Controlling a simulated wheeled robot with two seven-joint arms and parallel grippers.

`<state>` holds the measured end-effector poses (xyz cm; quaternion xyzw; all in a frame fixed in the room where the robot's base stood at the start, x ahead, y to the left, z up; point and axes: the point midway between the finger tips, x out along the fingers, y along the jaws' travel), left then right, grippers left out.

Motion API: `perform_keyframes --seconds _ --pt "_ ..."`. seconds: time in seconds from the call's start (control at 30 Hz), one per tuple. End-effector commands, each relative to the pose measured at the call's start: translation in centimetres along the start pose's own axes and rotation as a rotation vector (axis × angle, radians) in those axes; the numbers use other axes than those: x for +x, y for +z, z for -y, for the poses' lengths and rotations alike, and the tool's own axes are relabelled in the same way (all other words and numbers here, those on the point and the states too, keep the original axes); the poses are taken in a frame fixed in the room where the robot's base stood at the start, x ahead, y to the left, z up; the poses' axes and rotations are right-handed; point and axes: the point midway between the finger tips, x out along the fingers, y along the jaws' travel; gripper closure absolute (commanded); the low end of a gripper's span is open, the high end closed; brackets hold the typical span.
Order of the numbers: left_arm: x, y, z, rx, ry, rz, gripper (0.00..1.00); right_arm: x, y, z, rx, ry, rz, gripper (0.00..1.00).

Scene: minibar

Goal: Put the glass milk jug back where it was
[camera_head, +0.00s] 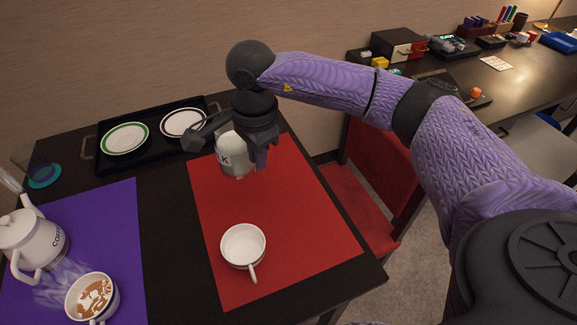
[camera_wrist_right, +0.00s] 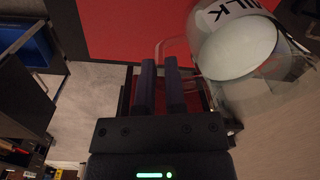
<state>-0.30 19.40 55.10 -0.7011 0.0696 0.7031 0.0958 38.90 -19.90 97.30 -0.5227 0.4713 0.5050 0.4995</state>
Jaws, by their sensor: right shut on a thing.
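The glass milk jug (camera_head: 232,156), white inside with dark lettering, is at the far end of the red mat (camera_head: 300,230). My right gripper (camera_head: 262,152) is beside it and shut on its handle. In the right wrist view the jug (camera_wrist_right: 240,45) is at the upper right, and its clear handle runs to the fingers of the right gripper (camera_wrist_right: 161,88). Part of the jug is hidden behind the gripper in the head view. I cannot tell whether its base touches the mat. My left gripper is not in view.
A white cup (camera_head: 243,246) stands on the red mat. A black tray (camera_head: 150,155) with two plates lies at the back left. A coffee pot (camera_head: 30,240) and a latte cup (camera_head: 92,297) are on the purple mat (camera_head: 120,230). A red chair (camera_head: 375,190) stands right of the table.

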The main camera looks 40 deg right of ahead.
Motion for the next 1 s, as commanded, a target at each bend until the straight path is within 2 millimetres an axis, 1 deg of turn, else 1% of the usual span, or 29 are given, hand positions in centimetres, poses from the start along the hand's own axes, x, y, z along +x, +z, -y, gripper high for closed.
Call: perform_keyframes --seconds 0.1,0.2,0.3,0.4,0.47,0.53,0.7,0.87,1.0 --pt "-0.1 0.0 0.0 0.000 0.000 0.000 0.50 1.1 -1.6 0.6 0.248 -0.003 -0.011 1.00" --pt "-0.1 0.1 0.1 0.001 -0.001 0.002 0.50 1.9 -2.8 1.0 0.438 -0.005 -0.019 1.00" --pt "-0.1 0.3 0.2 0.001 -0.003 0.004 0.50 2.5 -3.7 1.2 0.580 -0.007 -0.026 1.00" --pt "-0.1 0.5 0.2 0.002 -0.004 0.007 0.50 3.0 -4.3 1.2 0.672 -0.007 -0.030 1.00" --pt "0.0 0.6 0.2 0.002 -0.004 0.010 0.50 3.4 -4.5 1.3 0.700 -0.008 -0.031 1.00" --pt "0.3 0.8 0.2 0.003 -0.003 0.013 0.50 4.3 -4.6 1.2 0.713 -0.007 -0.033 1.00" --pt "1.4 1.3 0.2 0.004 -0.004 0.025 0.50 7.8 -4.6 1.0 0.712 -0.005 -0.032 1.00" --pt "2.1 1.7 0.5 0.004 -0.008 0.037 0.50 10.2 -4.6 0.9 0.711 -0.006 -0.032 1.00" --pt "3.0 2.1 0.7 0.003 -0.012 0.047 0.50 13.0 -4.6 0.8 0.711 -0.006 -0.032 1.00"
